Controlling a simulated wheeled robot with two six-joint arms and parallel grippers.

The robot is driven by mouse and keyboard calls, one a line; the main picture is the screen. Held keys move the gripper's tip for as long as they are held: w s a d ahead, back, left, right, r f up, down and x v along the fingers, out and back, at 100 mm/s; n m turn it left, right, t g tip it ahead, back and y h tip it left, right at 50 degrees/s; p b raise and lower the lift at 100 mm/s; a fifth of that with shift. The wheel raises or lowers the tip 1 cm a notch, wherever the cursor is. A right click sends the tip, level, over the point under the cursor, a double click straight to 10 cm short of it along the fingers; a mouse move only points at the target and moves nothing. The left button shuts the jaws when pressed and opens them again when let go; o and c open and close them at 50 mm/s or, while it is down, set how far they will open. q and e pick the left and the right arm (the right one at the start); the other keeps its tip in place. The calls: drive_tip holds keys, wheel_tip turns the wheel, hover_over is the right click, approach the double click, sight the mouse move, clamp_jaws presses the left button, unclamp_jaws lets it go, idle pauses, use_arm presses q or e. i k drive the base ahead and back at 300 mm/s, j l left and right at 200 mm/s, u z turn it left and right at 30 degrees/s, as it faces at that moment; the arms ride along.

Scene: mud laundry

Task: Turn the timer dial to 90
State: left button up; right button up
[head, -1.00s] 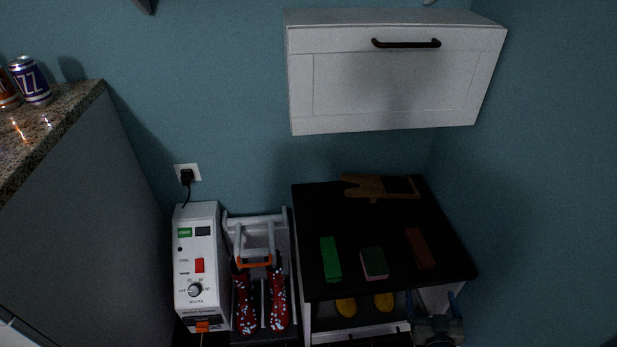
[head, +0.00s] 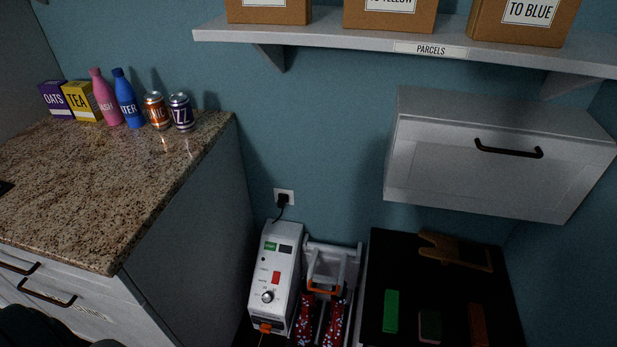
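The timer dial (head: 268,296) is a small round knob low on the front of a white upright machine (head: 264,257). Marks ring the dial, but they are too small and dark to read, and I cannot tell where it points. Above the dial are a red switch (head: 276,278), a green label (head: 270,246) and a dark little panel (head: 286,249). An orange part (head: 265,327) sits at the machine's foot. Neither of my grippers is in view.
A granite counter (head: 100,185) with bottles, boxes and cans stands left of the machine. A rack with red patterned boots (head: 305,333) stands close on its right, then a black-topped table (head: 400,265). A white wall cabinet (head: 480,175) and parcel shelf (head: 330,35) hang above.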

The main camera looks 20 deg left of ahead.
sight(267, 297)
drive_tip(key=l+u, duration=0.15)
drive_tip(key=u, duration=0.95)
drive_tip(key=j, duration=0.2)
drive_tip(key=i, duration=0.05)
